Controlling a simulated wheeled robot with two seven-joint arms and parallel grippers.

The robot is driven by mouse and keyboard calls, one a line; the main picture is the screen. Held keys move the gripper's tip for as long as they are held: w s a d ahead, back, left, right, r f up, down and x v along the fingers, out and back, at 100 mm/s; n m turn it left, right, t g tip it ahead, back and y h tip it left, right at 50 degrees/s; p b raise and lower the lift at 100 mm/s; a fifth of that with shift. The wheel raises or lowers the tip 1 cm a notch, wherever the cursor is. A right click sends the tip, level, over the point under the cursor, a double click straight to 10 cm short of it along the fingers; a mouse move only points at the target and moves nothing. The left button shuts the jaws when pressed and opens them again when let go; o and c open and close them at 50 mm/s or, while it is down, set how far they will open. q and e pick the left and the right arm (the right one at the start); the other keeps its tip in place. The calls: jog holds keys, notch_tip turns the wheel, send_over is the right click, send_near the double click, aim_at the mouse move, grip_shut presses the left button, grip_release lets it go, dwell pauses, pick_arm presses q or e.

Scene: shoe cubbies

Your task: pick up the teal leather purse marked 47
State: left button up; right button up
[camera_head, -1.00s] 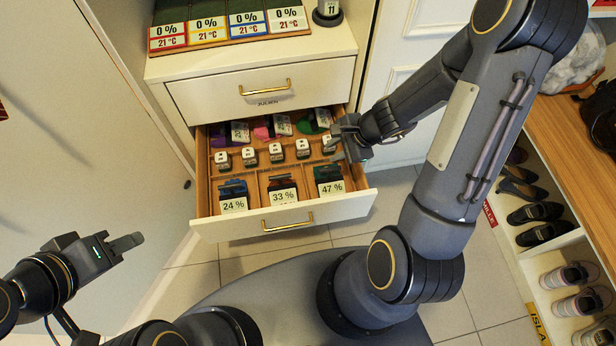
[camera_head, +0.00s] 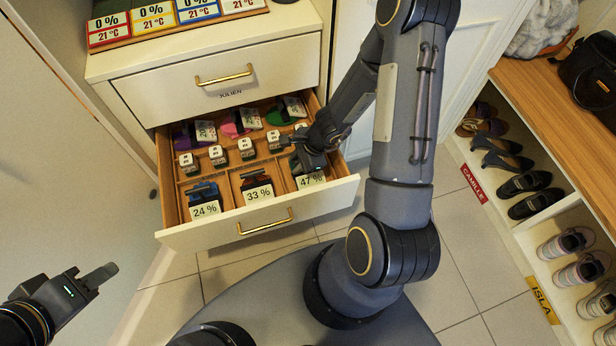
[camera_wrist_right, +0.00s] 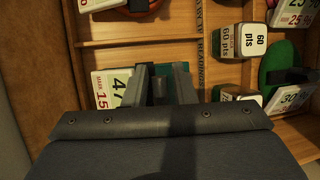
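The purse marked 47 shows by its white 47 % label (camera_head: 311,180) in the front right compartment of the open drawer; its body is mostly hidden under my right gripper. The label also shows in the right wrist view (camera_wrist_right: 112,86). My right gripper (camera_head: 304,162) points down over this purse. In the right wrist view its two fingers (camera_wrist_right: 164,84) stand apart, with a dark piece between them; I cannot tell whether they touch it. My left gripper (camera_head: 100,278) is at the lower left, away from the drawer, seen side-on with no object visible at it.
The drawer (camera_head: 270,228) has wooden dividers. Purses marked 33 % (camera_head: 258,193) and 24 % (camera_head: 206,208) lie to the left. A shoe rack (camera_head: 530,110) stands at the right.

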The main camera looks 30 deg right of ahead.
grip_shut()
jog(key=shift+r, duration=0.15)
